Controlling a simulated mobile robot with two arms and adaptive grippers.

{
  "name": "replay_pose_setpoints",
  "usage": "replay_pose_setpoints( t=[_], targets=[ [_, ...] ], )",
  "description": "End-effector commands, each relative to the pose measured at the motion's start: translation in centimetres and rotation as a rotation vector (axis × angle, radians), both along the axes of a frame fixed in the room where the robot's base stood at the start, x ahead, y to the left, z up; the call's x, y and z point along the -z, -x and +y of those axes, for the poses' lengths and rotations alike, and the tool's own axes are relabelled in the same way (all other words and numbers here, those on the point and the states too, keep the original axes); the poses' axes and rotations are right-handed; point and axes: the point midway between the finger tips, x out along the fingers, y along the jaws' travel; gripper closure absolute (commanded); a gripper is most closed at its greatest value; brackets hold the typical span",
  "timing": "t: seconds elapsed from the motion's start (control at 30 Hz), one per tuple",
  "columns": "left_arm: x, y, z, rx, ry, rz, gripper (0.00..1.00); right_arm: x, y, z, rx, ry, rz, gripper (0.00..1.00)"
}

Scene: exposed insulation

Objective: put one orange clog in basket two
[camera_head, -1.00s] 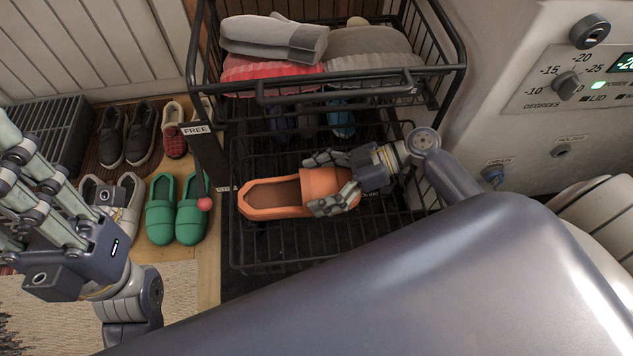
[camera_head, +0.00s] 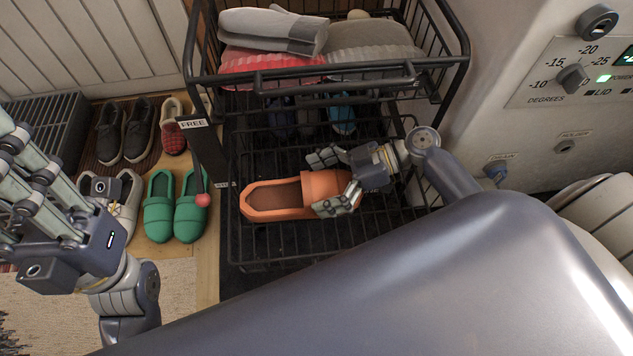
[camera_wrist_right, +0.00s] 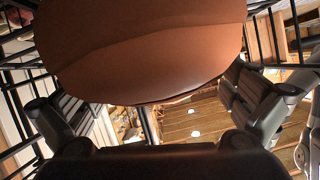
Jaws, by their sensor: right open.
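An orange clog (camera_head: 275,199) lies in the lower wire basket (camera_head: 290,262) in the head view, its open heel end pointing left. My right gripper (camera_head: 330,183) is open at the clog's right end, with one finger behind it and one in front. In the right wrist view the clog's brown underside or end (camera_wrist_right: 150,45) fills the top middle, between the spread fingers; whether they touch it I cannot tell. My left gripper (camera_head: 35,195) is at the left edge, above the floor and shoes; its fingers look spread apart. Only one orange clog shows.
The upper basket (camera_head: 335,78) holds mittens and knit hats and overhangs the lower one. Blue shoes (camera_head: 341,118) sit at the back below it. Green clogs (camera_head: 175,207) and other shoes stand on the left. A white control panel (camera_head: 575,85) stands at the right.

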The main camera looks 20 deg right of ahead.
Motion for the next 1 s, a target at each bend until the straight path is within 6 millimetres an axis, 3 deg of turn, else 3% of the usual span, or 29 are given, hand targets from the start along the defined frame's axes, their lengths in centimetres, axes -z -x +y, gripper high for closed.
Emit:
replay_pose_setpoints(
  t=[0.17, 0.53, 0.87, 1.0],
  targets=[
    [0.0, 0.0, 0.0, 0.0, 0.0, 0.001, 0.69, -0.3, 0.3, -1.2, 0.0, 0.003, 0.002, 0.0],
    [0.0, 0.0, 0.0, 0.0, 0.0, 0.001, 0.69, -2.5, 1.4, -6.2, 0.001, 0.001, 0.001, 0.0],
    [-0.1, -0.2, -0.1, 0.0, -0.003, 0.01, 0.69, -3.0, 1.5, -6.9, 0.007, -0.001, 0.004, 0.0],
    [-0.3, -2.0, -0.6, 0.0, -0.026, 0.08, 0.69, -3.7, 1.5, -7.3, 0.068, 0.003, 0.032, 0.0]
  ],
)
